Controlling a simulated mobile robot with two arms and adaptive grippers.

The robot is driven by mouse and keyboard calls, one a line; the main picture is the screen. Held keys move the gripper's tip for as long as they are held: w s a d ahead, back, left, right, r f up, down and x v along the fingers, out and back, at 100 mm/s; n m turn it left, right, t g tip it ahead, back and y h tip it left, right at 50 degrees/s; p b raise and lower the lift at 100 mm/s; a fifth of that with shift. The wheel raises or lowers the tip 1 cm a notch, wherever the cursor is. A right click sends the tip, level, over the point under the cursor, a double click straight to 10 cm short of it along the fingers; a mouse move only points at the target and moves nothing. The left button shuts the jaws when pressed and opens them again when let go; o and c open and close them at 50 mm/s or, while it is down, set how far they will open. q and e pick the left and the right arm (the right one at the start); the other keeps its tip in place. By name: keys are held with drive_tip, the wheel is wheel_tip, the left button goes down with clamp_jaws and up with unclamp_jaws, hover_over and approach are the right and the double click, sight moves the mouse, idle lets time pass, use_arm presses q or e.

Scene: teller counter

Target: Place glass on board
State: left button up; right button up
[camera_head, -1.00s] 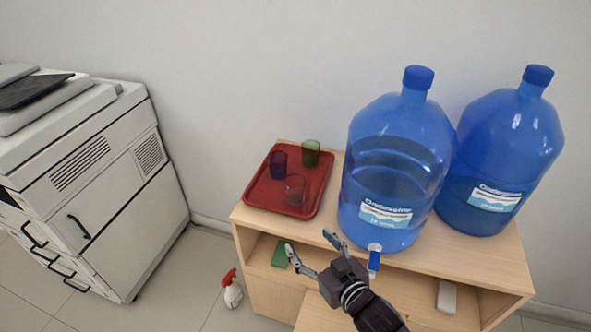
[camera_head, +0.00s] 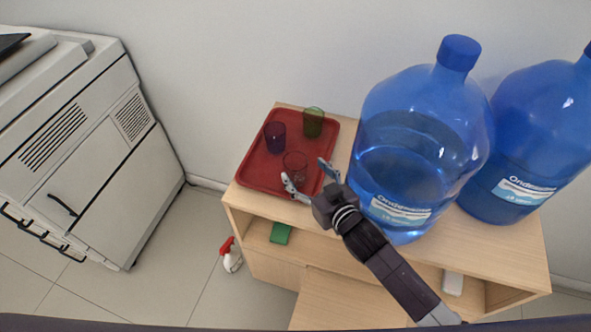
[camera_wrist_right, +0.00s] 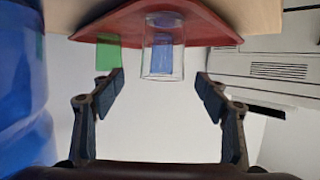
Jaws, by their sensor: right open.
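A clear glass (camera_head: 294,163) stands upright on the red tray (camera_head: 255,176), near its front right part. It also shows in the right wrist view (camera_wrist_right: 152,62), with a blue shape seen through it. A dark purple-blue glass (camera_head: 275,137) and a green glass (camera_head: 313,121) stand behind it on the tray. My right gripper (camera_head: 306,174) is open at the tray's front edge. In the right wrist view its fingers (camera_wrist_right: 160,84) are spread on either side of the clear glass's line, with the glass ahead of them. A light wooden board (camera_head: 335,305) shows low in front of the cabinet. My left gripper is not in view.
Two large blue water bottles (camera_head: 415,145) (camera_head: 535,150) stand right of the tray, close to my right arm. A green sponge-like block (camera_head: 280,233) and a white block (camera_head: 453,283) lie on the shelf below. A spray bottle (camera_head: 231,257) stands on the floor. A printer (camera_head: 85,150) is at left.

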sight(291, 157)
drive_tip(key=shift+p+x, duration=0.7)
drive_tip(key=shift+x, duration=2)
drive_tip(key=shift+a, duration=0.15)
drive_tip(key=shift+c, duration=0.2)
drive_tip(key=shift+s, duration=0.1)
drive_tip(key=c, duration=1.3)
drive_tip(key=shift+r, duration=0.1)
drive_tip(key=shift+c, duration=0.2)
drive_tip(key=shift+r, duration=0.1)
